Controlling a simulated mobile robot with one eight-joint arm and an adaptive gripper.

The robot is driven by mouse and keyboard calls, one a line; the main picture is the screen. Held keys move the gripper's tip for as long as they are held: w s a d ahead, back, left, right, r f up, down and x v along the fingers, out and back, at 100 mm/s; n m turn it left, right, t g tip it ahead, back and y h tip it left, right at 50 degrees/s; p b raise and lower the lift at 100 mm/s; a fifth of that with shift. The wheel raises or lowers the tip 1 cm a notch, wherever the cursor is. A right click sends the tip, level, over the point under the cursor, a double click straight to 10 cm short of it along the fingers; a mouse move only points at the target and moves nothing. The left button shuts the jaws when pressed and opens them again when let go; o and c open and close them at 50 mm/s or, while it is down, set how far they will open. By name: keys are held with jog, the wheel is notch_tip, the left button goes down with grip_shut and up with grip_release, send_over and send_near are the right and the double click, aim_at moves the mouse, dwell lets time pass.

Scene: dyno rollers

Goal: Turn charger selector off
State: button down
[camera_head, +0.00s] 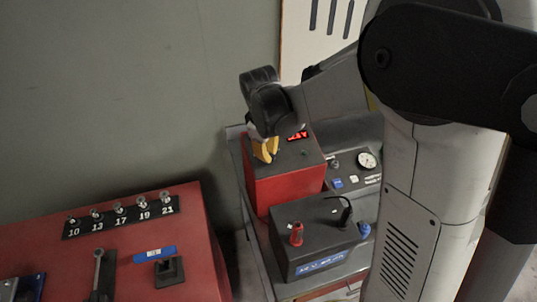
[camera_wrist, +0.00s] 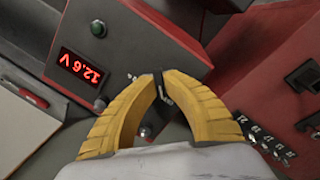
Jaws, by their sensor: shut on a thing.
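The charger (camera_head: 283,185) is a red box with a dark top panel and a red lit display, which stands against the wall. In the wrist view the charger panel (camera_wrist: 135,38) carries a red readout of 12.6 V and a green round lamp or button. The charger selector (camera_wrist: 157,78) is a small dark knob near the panel's edge, with pale marks beside it. My gripper (camera_head: 267,149) comes down on the charger from above. In the wrist view the yellow fingertips of my gripper (camera_wrist: 159,86) are closed around the selector, which is mostly hidden between them.
A dark battery (camera_head: 316,243) with red and blue terminals stands in front of the charger. A panel with a gauge (camera_head: 367,160) is to the right. A red bench (camera_head: 205,240) with a numbered socket rack (camera_head: 121,217) lies at the lower left.

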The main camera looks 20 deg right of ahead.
jog(key=shift+n, duration=0.6)
jog(key=c, duration=1.5)
grip_release()
notch_tip(320, 180, up, 12)
jog(key=s+a, duration=0.1)
jog(key=s, duration=0.1)
jog(key=shift+a, duration=0.35)
jog(key=shift+f, duration=0.15)
